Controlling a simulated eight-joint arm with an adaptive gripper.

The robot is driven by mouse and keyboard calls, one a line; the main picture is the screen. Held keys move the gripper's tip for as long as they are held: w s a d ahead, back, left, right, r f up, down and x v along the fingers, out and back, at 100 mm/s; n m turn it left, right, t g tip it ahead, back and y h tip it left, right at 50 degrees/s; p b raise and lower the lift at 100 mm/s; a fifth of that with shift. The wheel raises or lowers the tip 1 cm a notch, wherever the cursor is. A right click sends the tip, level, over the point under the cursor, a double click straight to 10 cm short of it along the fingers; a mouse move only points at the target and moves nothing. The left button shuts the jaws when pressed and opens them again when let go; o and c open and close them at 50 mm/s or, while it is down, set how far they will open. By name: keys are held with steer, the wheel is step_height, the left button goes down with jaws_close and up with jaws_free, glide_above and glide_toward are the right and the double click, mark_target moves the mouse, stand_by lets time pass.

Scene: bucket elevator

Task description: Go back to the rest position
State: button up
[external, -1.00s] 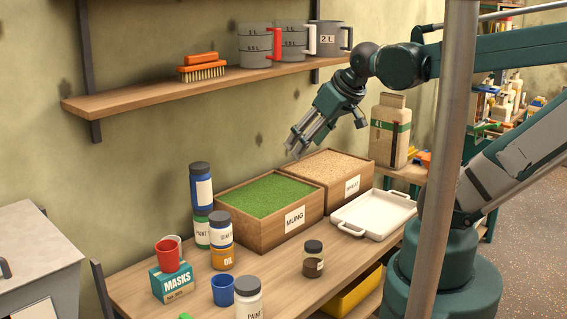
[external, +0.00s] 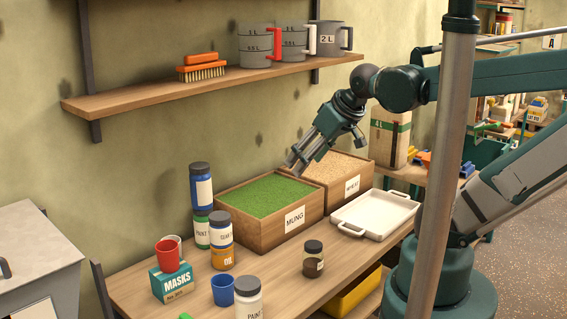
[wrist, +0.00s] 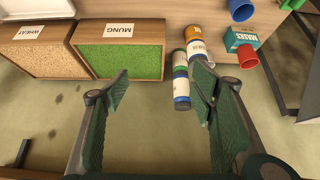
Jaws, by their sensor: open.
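My gripper (external: 297,164) is above the back of the wooden boxes in the external view. It is tilted down and to the left. In the wrist view my gripper (wrist: 161,82) has its two fingers spread wide, with nothing between them. The mung box (external: 268,196), full of green grains, sits below and in front of it.
A shelf (external: 160,99) with a brush (external: 202,68) and several grey measuring jugs (external: 255,46) is on the wall. Stacked paint cans (external: 201,190), a masks box (external: 172,284), cups and a dark jar (external: 313,258) stand on the bench. A white tray (external: 374,222) lies right. A pole (external: 443,150) stands in front.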

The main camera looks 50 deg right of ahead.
steer(key=shift+f+b, duration=1.15)
steer(key=shift+f, duration=0.45)
